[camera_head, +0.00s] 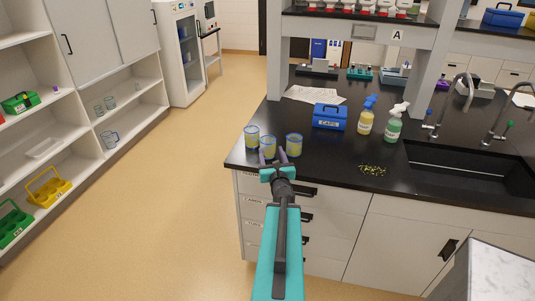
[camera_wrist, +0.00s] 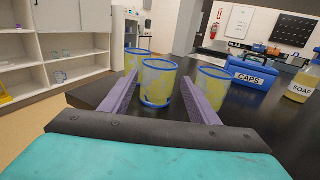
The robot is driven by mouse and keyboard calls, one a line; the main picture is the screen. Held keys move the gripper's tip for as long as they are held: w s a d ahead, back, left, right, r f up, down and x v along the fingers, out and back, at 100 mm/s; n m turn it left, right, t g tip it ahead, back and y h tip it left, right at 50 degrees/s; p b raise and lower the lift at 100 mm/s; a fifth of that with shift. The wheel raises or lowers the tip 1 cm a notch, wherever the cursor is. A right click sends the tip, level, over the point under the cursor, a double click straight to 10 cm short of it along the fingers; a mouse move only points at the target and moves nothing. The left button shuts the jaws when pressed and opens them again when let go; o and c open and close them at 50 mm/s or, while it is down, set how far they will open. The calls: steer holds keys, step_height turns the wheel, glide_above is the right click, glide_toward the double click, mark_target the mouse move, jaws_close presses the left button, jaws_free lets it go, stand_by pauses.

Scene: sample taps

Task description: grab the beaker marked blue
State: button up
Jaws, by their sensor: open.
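Three clear beakers with blue rims and yellowish contents stand upright on the black bench's left corner: a left one (camera_head: 252,138), a middle one (camera_head: 268,146) and a right one (camera_head: 294,146). In the wrist view the left beaker (camera_wrist: 136,61) is partly behind the middle beaker (camera_wrist: 158,88), which also shows a blue ring at its base. The right beaker (camera_wrist: 211,90) is partly behind my right finger. My gripper (camera_head: 274,157) is open and empty, its purple fingers pointing at the middle beaker, which appears between them. I cannot tell whether the tips reach past it.
A blue CAPS box (camera_head: 330,117), a yellow bottle (camera_head: 366,120) and a green bottle (camera_head: 394,125) stand to the right. Small greenish bits (camera_head: 373,170) lie on the bench (camera_head: 325,165) before the sink (camera_head: 470,175). The bench edge is close by; floor is clear at left.

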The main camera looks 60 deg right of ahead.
mark_target(267, 137)
steer(key=shift+w+d+f+b, duration=0.1)
steer(key=shift+w+d+b, duration=0.2)
steer(key=shift+b, duration=1.05)
steer(key=b+x, duration=0.2)
steer(key=x, duration=0.1)
steer(key=shift+d, duration=0.15)
steer(key=shift+w+d+p, duration=0.15)
steer(key=shift+d+p, duration=0.1)
steer(key=shift+p, duration=0.1)
steer(key=shift+x, duration=0.95)
steer(key=shift+w+p, duration=0.15)
steer(key=shift+p, duration=0.2)
steer(key=shift+p+x, duration=1.4)
steer(key=shift+x, duration=1.1)
steer(key=c, duration=0.7)
steer(key=shift+r, duration=0.25)
